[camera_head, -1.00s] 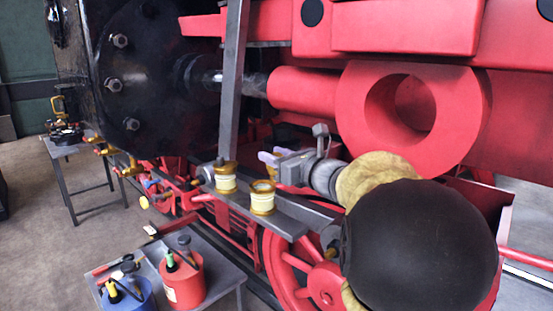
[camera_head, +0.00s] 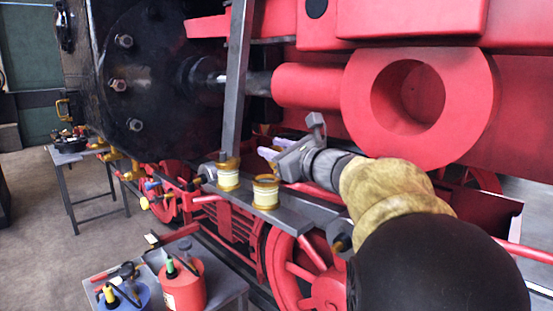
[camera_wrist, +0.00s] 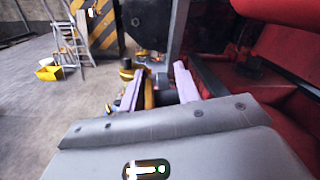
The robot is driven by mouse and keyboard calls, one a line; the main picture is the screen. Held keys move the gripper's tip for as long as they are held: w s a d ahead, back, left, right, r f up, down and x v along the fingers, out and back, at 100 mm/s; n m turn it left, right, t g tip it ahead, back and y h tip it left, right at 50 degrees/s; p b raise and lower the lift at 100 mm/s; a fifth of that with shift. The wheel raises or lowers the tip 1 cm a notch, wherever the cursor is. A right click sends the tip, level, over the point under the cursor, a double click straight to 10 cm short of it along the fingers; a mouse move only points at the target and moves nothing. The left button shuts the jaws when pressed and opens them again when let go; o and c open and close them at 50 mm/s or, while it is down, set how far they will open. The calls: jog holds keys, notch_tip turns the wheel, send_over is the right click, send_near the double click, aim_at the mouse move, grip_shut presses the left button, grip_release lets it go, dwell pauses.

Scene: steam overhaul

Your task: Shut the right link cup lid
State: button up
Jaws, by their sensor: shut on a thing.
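Two brass-and-cream cups stand on the grey bar in the head view: the left cup (camera_head: 228,174) and the right link cup (camera_head: 265,193). The right cup's brass top (camera_head: 265,179) faces up; I cannot tell whether its lid is fully down. My gripper (camera_head: 268,154) is just behind and above the right cup, with pale lilac fingers. In the wrist view, the fingers (camera_wrist: 160,88) stand apart around a dark and brass thing (camera_wrist: 150,93). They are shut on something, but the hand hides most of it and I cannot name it.
A grey upright bar (camera_head: 236,80) rises beside the left cup. The red rod with a round eye (camera_head: 458,105) hangs above my wrist. A low table (camera_head: 228,282) holds a red can (camera_head: 184,285) and a blue can (camera_head: 126,298). Another table stands back left.

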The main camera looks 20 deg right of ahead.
jog(key=shift+s+a+f+n+b, duration=0.15)
jog(key=shift+a+n+b, duration=0.2)
jog(key=shift+n+b, duration=0.85)
jog(key=shift+s+a+r+n+b, duration=0.15)
jog(key=shift+a+n+b, duration=0.35)
jog(key=shift+b, duration=1.35)
jog(key=shift+s+a+f+n+b, duration=0.2)
jog(key=shift+n+b, duration=0.8)
jog(key=shift+b, duration=0.5)
jog(key=n+b, duration=0.1)
jog(key=b, duration=0.1)
jog(key=a+n+b, duration=0.1)
jog(key=n+b, duration=0.2)
jog(key=b, duration=0.1)
jog(key=shift+s+a+f+n+y, duration=0.2)
jog(key=shift+s+a+n+y, duration=0.1)
jog(key=shift+a+y, duration=0.1)
jog(key=shift+a+f+n+b, duration=0.1)
jog(key=shift+a+n+b, duration=0.1)
jog(key=shift+n+b, duration=0.55)
jog(key=o, duration=0.8)
jog(key=shift+c, duration=0.2)
jog(key=shift+m, duration=0.25)
